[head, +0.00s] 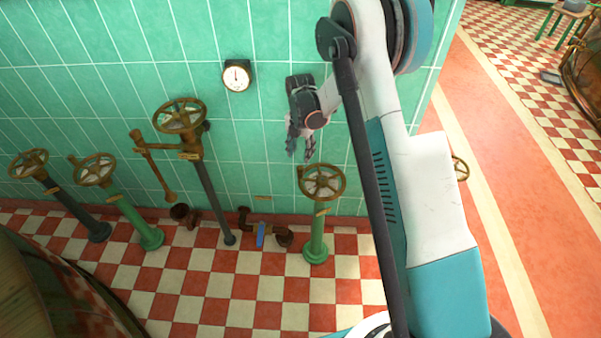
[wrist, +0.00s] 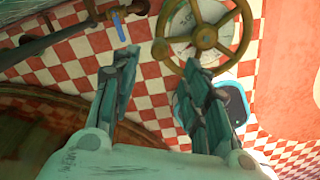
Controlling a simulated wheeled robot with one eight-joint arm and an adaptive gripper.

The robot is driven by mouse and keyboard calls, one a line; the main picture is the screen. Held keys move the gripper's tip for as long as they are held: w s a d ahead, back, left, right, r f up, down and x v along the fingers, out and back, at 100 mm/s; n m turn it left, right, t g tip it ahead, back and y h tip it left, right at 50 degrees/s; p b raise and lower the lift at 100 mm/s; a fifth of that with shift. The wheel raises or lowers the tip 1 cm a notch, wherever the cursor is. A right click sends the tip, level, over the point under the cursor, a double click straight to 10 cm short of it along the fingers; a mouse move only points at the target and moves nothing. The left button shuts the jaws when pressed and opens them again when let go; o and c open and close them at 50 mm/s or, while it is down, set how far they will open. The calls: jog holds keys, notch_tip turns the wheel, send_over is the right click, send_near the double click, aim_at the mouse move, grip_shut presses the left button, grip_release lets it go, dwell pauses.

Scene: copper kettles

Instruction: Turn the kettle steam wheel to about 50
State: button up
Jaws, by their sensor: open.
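Several brass handwheels stand on posts along the green tiled wall, and I cannot read which one is named the kettle steam wheel. The nearest to my gripper (head: 302,158) is a spoked wheel (head: 322,181) with a pale dial under it, on a short green post. The head view shows my gripper up and left of that wheel, fingers pointing down. A brass wheel (wrist: 206,37) over a pale dial lies beyond the right finger there. No contact shows, and the dial's numbers are unreadable.
A tall wheel (head: 180,115) and two lower ones, a green-post wheel (head: 95,169) and a dark-post wheel (head: 29,163), stand further left. A round gauge (head: 237,75) hangs on the wall. A blue-handled valve (head: 261,234) sits low. A large vessel (head: 40,290) fills the lower left.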

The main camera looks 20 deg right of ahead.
aim_at(300, 167)
notch_tip(300, 167, down, 11)
jog(key=b, duration=0.3)
jog(key=shift+r, duration=0.1)
grip_shut()
